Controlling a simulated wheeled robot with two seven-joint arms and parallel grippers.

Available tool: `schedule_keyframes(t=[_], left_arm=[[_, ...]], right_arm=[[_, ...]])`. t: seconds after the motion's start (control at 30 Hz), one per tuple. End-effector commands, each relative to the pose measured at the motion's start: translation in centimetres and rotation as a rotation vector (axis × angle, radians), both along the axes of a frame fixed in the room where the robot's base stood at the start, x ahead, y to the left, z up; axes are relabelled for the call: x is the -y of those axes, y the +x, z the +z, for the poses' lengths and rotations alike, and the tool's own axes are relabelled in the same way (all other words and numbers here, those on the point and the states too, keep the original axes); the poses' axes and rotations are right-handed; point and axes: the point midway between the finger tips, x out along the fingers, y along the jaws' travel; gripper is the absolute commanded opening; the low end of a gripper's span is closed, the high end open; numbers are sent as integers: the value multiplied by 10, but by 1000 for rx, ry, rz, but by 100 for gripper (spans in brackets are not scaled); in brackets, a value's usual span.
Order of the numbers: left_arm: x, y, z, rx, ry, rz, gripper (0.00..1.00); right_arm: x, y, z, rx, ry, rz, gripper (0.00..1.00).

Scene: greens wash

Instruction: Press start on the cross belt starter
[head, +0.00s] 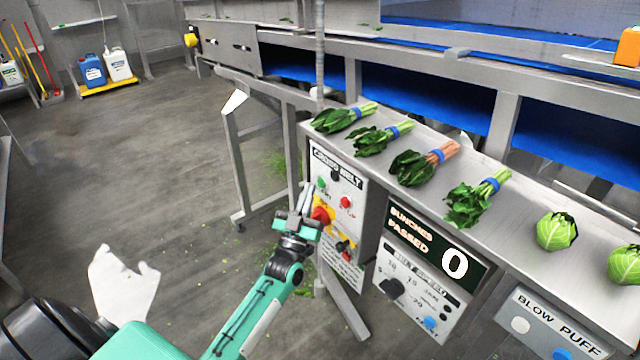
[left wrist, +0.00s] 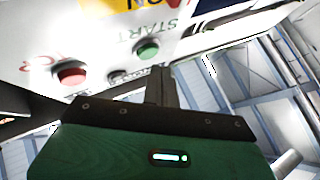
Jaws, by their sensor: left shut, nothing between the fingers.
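The cross belt starter (head: 355,183) is a white panel box on the front of the steel frame. It has a green start button (head: 321,183), a red stop button (head: 345,202) and a larger red knob on yellow (head: 321,214). My left gripper (head: 306,190) is shut and empty, just left of the panel near the green button. In the left wrist view the panel shows upside down, with the green button (left wrist: 148,50) close to the shut fingertips (left wrist: 160,72) and the red button (left wrist: 70,75) to the left. I cannot tell whether the fingertips touch anything. My right gripper is out of view.
A counter (head: 510,215) holds several bunches of greens and cabbages. A steel leg (head: 237,170) stands behind my left gripper. The floor to the left is open.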

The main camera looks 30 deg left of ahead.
Motion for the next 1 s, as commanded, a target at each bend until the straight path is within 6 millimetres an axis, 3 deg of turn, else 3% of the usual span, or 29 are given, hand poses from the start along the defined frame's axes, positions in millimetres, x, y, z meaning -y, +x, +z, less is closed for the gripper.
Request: schedule_keyframes(t=[1.0], left_arm=[[3, 8, 0, -1, 0, 0, 0]], right_arm=[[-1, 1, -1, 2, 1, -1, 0]])
